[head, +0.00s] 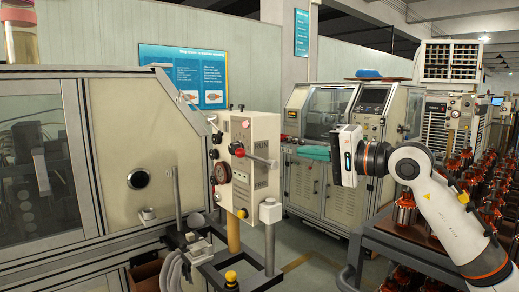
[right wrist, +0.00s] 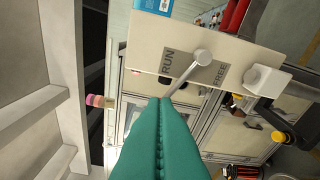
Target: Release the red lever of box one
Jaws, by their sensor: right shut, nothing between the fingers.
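The lever (head: 258,158) sticks out from the front face of the cream control box (head: 263,133), with red on it in the head view. The box face carries the words RUN and FREE. In the right wrist view, the metal lever rod (right wrist: 183,77) runs from a round hub between the two words down-left, and its far end is hidden behind my fingers. My right gripper (head: 301,152) is right of the box, its teal fingers pointing left. Its fingers (right wrist: 160,105) are shut and empty. They look apart from the lever in the head view. My left gripper is not in view.
A large cream machine (head: 125,150) stands left of the box. A post with a white block (head: 270,211) rises just below the box's right edge. Racks of copper armatures (head: 405,212) stand at the right. Another machine (head: 325,190) stands behind my gripper.

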